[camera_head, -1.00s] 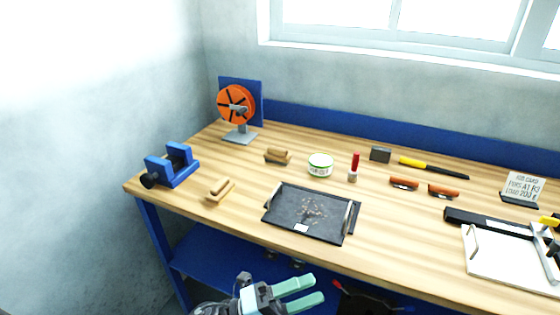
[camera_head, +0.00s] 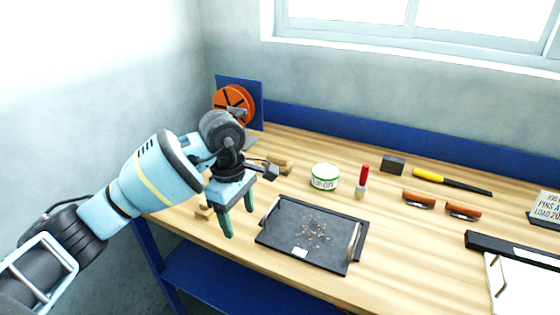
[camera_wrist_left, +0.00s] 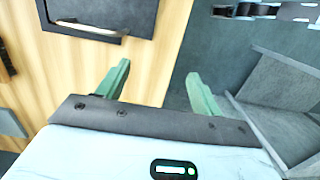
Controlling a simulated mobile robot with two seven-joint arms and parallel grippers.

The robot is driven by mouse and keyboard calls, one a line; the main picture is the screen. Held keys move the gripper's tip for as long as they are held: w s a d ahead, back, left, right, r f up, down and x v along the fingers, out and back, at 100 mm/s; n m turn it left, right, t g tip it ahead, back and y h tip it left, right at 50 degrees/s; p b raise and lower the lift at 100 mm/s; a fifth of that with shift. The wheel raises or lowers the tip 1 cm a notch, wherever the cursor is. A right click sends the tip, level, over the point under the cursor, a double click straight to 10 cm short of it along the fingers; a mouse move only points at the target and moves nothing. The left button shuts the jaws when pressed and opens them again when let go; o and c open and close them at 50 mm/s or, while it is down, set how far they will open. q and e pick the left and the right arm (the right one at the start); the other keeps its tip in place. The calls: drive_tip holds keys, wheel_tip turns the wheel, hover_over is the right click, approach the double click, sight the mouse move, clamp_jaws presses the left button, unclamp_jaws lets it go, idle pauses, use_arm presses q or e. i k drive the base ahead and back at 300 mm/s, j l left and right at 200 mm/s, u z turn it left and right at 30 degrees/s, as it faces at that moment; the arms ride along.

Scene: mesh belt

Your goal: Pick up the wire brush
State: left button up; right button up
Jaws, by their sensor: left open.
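My left gripper (camera_head: 239,220) is open and empty, fingers pointing down, just left of the black tray in the head view. It also shows in the left wrist view (camera_wrist_left: 158,75) with nothing between its fingers. Two small wooden-handled pieces look brush-like: one (camera_head: 282,161) behind the gripper, partly covered by it, and one (camera_head: 203,211) to its left, mostly hidden by my arm. Two orange-handled pieces, one (camera_head: 418,197) and another (camera_head: 463,208), lie at the right. I cannot tell for sure which is the wire brush. My right gripper is out of view.
The black tray (camera_head: 275,238) with small bits lies mid-bench. Behind it stand a white-green tin (camera_head: 325,177), a red-topped piece (camera_head: 364,177) and a dark block (camera_head: 393,163). An orange wheel (camera_head: 233,99) stands at the back left. Bare wood (camera_head: 400,245) lies right of the tray.

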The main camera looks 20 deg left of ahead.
sight(285, 166)
drive_tip(key=i, duration=1)
